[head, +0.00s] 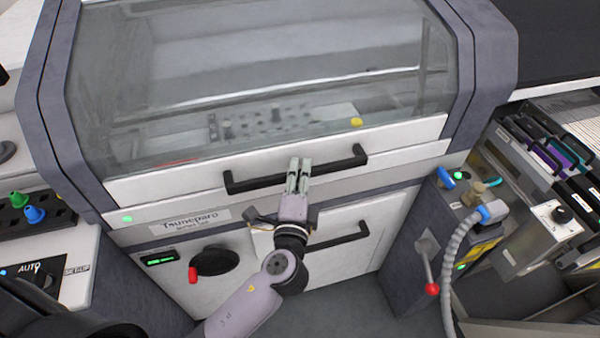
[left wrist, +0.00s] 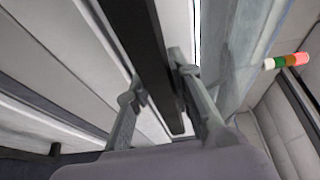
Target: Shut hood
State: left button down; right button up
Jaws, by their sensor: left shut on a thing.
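The hood (head: 260,80) is a large transparent panel with a white lower frame, seen in the head view at the top middle of the machine. Its black bar handle (head: 335,165) runs across the white frame. The hood's lower edge lies close to the machine's white front. My left gripper (head: 299,172) is shut on the handle near its middle. In the left wrist view the black handle (left wrist: 145,50) passes between the two fingers of my left gripper (left wrist: 160,95). My right gripper is not in view.
Below the hood is a white drawer front with a second black handle (head: 340,238). A red-tipped lever (head: 431,288) and a grey hose (head: 455,260) stand at the right. A red knob (head: 192,275) sits at the lower left. A signal light (left wrist: 288,61) shows in the left wrist view.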

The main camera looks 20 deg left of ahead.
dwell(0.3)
pick_arm(q)
jog(key=shift+s+r+p, duration=0.1)
jog(key=shift+r+p, duration=0.25)
jog(key=shift+p, duration=0.25)
jog(key=s+d+r+p, duration=0.2)
jog(key=s+r+p, duration=0.1)
jog(key=r+p, duration=0.3)
jog(key=shift+r+g+h, duration=0.3)
jog(key=shift+r+g, duration=0.1)
jog(key=shift+r, duration=0.05)
jog(key=c, duration=1.5)
grip_release()
jog(key=shift+d, duration=0.1)
jog(key=shift+o, duration=0.5)
jog(key=shift+f, duration=0.1)
